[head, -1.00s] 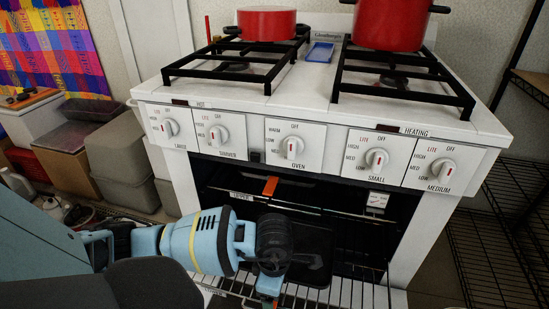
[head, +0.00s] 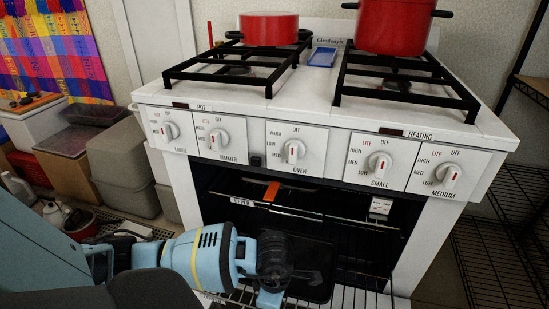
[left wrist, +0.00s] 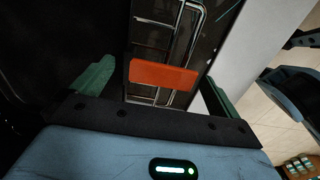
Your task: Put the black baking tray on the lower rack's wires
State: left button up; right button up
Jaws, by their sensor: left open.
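The black baking tray (head: 318,288) shows in the head view as a dark, round-cornered sheet low in the open oven, partly hidden by my left gripper. The lower rack's wires (head: 345,299) show beneath and beside it; I cannot tell whether the tray rests fully on them. My left gripper (head: 275,283) is in front of the oven opening, its fingertips unclear in the head view. In the left wrist view its green fingers (left wrist: 155,88) are spread apart. An orange piece (left wrist: 163,77) on rack wires appears between them, with no visible grip on it. My right gripper is out of view.
The upper rack (head: 340,217) spans the oven above, with an orange tag (head: 271,191) at its front. Red pots (head: 268,28) stand on the stove top. A wire shelf (head: 490,260) stands at the right, and grey bins (head: 125,165) at the left.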

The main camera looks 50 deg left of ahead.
pick_arm(q)
notch_tip(320, 180, up, 12)
jog(key=p, duration=0.3)
jog(key=shift+r, duration=0.15)
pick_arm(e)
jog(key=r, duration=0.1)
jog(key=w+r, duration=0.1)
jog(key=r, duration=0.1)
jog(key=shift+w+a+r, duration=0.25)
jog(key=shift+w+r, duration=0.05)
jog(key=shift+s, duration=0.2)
